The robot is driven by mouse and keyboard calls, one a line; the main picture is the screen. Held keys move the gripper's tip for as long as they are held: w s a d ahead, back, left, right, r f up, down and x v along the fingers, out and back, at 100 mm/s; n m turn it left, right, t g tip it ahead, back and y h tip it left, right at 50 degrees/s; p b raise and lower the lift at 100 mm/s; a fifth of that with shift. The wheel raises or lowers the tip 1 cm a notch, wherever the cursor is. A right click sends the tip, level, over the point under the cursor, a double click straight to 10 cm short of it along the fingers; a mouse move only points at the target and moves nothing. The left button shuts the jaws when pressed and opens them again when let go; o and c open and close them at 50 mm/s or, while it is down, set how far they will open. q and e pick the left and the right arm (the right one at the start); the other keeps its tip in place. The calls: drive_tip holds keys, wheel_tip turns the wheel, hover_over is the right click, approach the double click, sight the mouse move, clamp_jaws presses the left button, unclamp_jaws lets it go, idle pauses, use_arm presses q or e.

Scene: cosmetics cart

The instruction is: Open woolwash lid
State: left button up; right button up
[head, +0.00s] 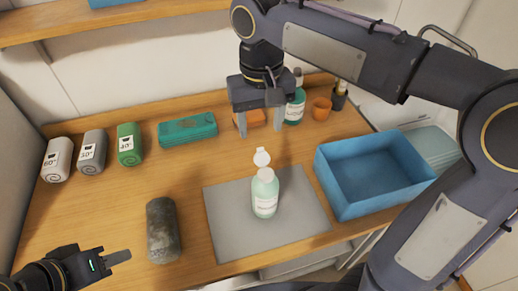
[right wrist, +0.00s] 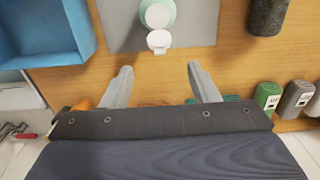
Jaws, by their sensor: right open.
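The woolwash bottle (head: 265,194), pale green with a white label, stands upright on the grey mat. Its white lid (head: 262,157) is flipped up at the back of the bottle top. In the right wrist view the lid (right wrist: 159,41) hangs out from the bottle top (right wrist: 157,15) toward my right gripper. My right gripper (head: 260,125) is behind the bottle, fingers apart, with nothing between them; its fingers also show in the right wrist view (right wrist: 159,68).
A blue bin (head: 370,203) is at right. Rolled towels (head: 92,152), a green case (head: 187,128), a teal bottle (head: 295,108) and an orange cup (head: 321,108) line the back.

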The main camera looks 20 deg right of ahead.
sight(260, 149)
wheel_tip(260, 149, down, 8)
drive_tip(key=shift+r, duration=0.15)
idle(0.3)
